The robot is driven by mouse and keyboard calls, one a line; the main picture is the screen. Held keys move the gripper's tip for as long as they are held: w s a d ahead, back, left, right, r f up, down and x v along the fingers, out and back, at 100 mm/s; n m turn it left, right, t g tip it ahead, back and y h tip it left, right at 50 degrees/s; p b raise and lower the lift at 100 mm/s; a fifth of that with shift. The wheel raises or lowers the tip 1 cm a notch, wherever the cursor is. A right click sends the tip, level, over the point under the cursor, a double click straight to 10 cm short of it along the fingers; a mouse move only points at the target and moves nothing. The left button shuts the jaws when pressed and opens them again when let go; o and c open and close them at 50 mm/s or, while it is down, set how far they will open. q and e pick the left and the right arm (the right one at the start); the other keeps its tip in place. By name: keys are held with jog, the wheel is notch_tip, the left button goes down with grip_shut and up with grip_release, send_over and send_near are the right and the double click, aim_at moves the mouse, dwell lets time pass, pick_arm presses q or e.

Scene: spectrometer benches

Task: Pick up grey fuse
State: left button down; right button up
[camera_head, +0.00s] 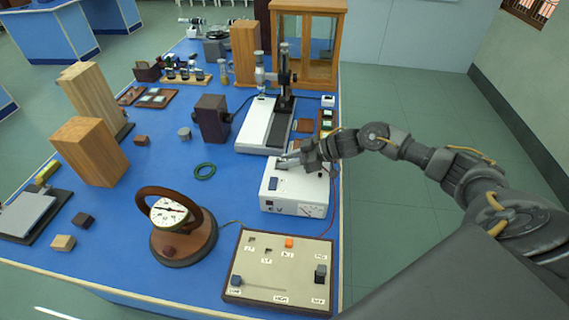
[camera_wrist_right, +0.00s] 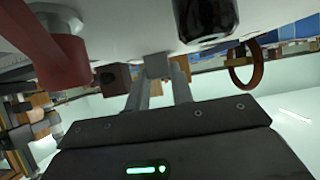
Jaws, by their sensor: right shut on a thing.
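My right gripper (camera_head: 289,159) reaches in from the right over the top of a white power box (camera_head: 295,190). In the right wrist view its two fingers (camera_wrist_right: 158,88) are closed on a small grey block, the grey fuse (camera_wrist_right: 157,66). The fuse is close against the pale surface of the box, and I cannot tell whether it is still seated in it. In the head view the fuse is too small and covered to make out clearly. My left gripper is not in view.
A dial meter with a brown ring (camera_head: 169,213) stands front left of the box. A beige switch panel (camera_head: 277,267) lies in front. A microscope-like stand (camera_head: 286,75) is behind. A green ring (camera_head: 205,171) and a grey cylinder (camera_head: 184,133) lie to the left.

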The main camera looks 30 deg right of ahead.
jog(key=shift+r+b, duration=0.35)
jog(key=shift+r, duration=0.15)
jog(key=r, duration=0.2)
jog(key=shift+s+a+r+b, duration=0.2)
jog(key=shift+r+b, duration=0.1)
jog(key=shift+b, duration=0.1)
jog(key=s+a+r+b, duration=0.1)
jog(key=s+a+r, duration=0.6)
jog(key=a+r, duration=0.2)
jog(key=shift+s+a+r, duration=0.2)
jog(key=shift+s+a, duration=0.1)
jog(key=shift+a, duration=0.85)
